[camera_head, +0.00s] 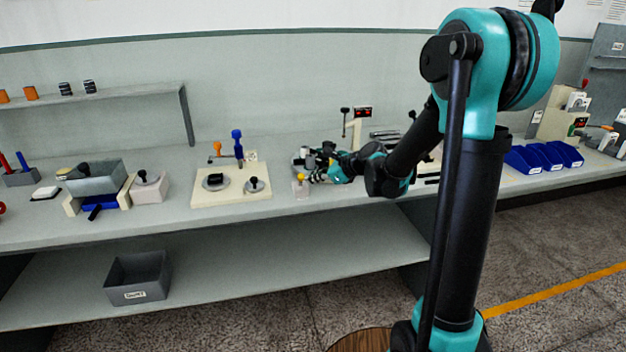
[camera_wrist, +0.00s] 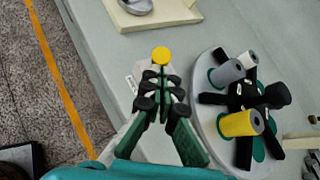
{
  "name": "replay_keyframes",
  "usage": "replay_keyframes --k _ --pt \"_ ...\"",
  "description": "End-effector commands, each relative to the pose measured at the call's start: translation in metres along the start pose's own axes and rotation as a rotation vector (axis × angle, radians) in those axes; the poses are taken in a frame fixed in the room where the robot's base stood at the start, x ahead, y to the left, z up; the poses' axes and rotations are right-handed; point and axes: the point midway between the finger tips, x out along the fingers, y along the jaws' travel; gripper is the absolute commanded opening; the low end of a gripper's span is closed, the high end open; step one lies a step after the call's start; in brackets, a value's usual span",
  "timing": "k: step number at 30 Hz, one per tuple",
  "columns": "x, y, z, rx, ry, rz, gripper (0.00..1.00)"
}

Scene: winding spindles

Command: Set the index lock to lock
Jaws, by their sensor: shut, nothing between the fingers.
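A small pale block with a yellow knob (camera_head: 300,177), which looks like the index lock, stands near the bench's front edge in the head view. In the wrist view the yellow knob (camera_wrist: 161,53) is right at the tips of my gripper (camera_wrist: 160,78), which is shut and empty. I cannot tell whether the tips touch the knob. My fingers hide most of the block; a white label (camera_wrist: 131,84) shows beside them, too small to read. The round indexing plate (camera_wrist: 207,122), with grey, white and yellow spools and black arms, lies just right of my gripper. In the head view my gripper (camera_head: 315,176) is right of the knob.
A cream board (camera_head: 205,199) with round fittings and blue and orange levers stands left of the lock. A stand with a red display (camera_head: 363,112) is behind my arm. Blue bins (camera_head: 545,157) are farther right. Bare bench lies in front of the cream board.

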Motion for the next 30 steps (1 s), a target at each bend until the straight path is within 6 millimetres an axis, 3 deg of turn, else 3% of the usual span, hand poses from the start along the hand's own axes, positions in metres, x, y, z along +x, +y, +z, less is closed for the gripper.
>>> replay_keyframes --k 17,30 --pt "0.002 -0.008 0.007 0.069 0.079 0.07 0.0" --pt "0.013 -0.029 0.019 0.253 0.287 0.254 0.0"
